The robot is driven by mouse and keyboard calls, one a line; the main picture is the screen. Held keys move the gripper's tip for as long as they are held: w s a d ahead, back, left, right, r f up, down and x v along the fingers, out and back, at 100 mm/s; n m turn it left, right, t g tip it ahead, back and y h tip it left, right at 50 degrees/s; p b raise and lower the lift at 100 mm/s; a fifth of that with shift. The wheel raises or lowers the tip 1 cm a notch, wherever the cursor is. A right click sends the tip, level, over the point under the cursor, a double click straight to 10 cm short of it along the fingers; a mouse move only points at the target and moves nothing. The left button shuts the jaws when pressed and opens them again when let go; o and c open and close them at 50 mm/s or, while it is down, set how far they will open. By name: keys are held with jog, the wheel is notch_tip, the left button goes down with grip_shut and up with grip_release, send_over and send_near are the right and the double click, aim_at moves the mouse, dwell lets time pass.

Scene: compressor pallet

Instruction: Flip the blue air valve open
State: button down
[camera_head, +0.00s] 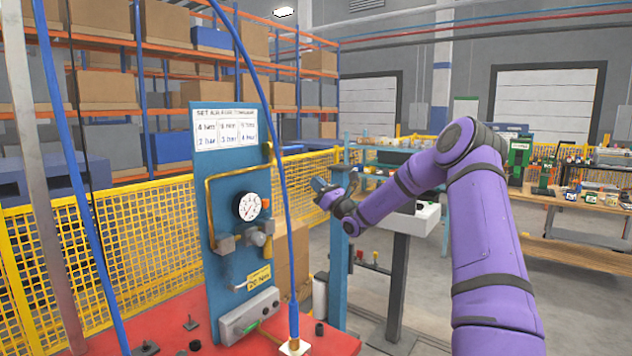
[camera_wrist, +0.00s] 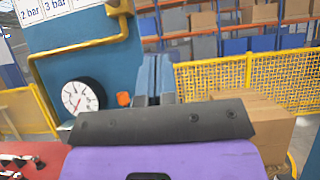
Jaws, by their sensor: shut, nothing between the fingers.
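The blue upright panel (camera_head: 228,170) stands at left on a red base and carries a pressure gauge (camera_head: 247,206), a yellow pipe (camera_head: 208,205) and grey fittings (camera_head: 257,237). I cannot make out a separate blue valve handle against this blue panel. My gripper (camera_head: 318,186) is right of the panel at about the gauge's height, apart from it, shut and empty. In the wrist view my shut fingers (camera_wrist: 155,76) point forward, with the gauge (camera_wrist: 80,96) and a small orange part (camera_wrist: 123,99) to their left.
A blue hose (camera_head: 283,150) runs down in front of the panel to the red base (camera_head: 325,345). A grey box (camera_head: 249,314) with a green part sits at the panel's foot. Yellow mesh fencing (camera_head: 140,235) and a cardboard box (camera_head: 292,262) stand behind.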

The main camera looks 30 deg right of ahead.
jog(key=w+a+r, duration=0.2)
jog(key=w+r, duration=0.4)
jog(key=r, duration=0.2)
jog(key=shift+w+a, duration=0.2)
jog(key=shift+w, duration=0.05)
jog(key=shift+d+r+n+g+y, duration=0.1)
jog(key=shift+r+n+g+y, duration=0.2)
jog(key=shift+n+y, duration=0.3)
jog(key=shift+d+r+n+g+y, duration=0.1)
jog(key=shift+r+n+g+y, duration=0.2)
jog(key=shift+n, duration=0.5)
notch_tip(320, 180, up, 9)
jog(key=n+g+y, duration=0.4)
jog(key=n+g, duration=0.8)
jog(key=n, duration=1)
send_over(289, 148)
jog(key=s, duration=0.1)
jog(key=shift+s+f, duration=0.15)
jog(key=shift+s, duration=0.05)
jog(key=shift+d, duration=0.1)
